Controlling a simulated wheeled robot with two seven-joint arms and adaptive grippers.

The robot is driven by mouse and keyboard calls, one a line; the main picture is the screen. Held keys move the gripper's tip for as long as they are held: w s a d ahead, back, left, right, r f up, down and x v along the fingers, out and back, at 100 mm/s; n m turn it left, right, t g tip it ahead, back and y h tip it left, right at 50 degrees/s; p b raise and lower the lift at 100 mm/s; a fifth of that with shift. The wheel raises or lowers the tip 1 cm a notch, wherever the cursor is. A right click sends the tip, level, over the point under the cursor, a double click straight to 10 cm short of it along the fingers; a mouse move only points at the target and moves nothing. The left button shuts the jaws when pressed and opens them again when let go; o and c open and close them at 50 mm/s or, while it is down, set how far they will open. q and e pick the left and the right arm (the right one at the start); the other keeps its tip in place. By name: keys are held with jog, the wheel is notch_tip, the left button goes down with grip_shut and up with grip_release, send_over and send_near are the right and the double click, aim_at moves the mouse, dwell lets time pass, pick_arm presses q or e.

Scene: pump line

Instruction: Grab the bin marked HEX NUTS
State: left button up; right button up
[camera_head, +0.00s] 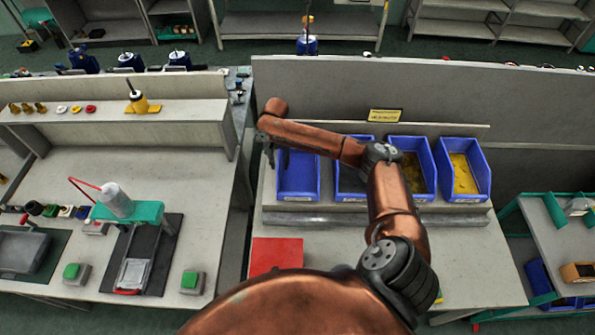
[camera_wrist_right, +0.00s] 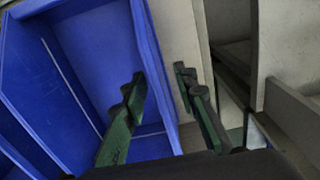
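Several blue bins stand in a row on the raised shelf of the right bench. The leftmost bin (camera_head: 298,192) looks empty, and its right neighbour (camera_head: 350,187) is partly hidden by my arm. Two more bins hold brownish pieces (camera_head: 413,172) and yellow pieces (camera_head: 463,175). The front labels are too small to read, so I cannot tell which says HEX NUTS. My right gripper (camera_head: 267,152) is at the leftmost bin's left side. In the right wrist view the gripper (camera_wrist_right: 160,85) is open, its fingers either side of a blue bin wall (camera_wrist_right: 166,70). My left gripper is not in view.
A red sheet (camera_head: 276,254) lies on the bench below the shelf. A yellow sign (camera_head: 385,115) stands behind the bins. A gap separates this bench from the left bench, which carries a green fixture (camera_head: 150,212). A grey panel (camera_head: 420,95) closes the back.

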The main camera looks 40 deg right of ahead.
notch_tip(320, 180, down, 5)
jog(key=shift+a+f, duration=0.1)
jog(key=shift+a, duration=0.05)
jog(key=shift+s, duration=0.1)
jog(key=shift+c, duration=0.3)
grip_shut()
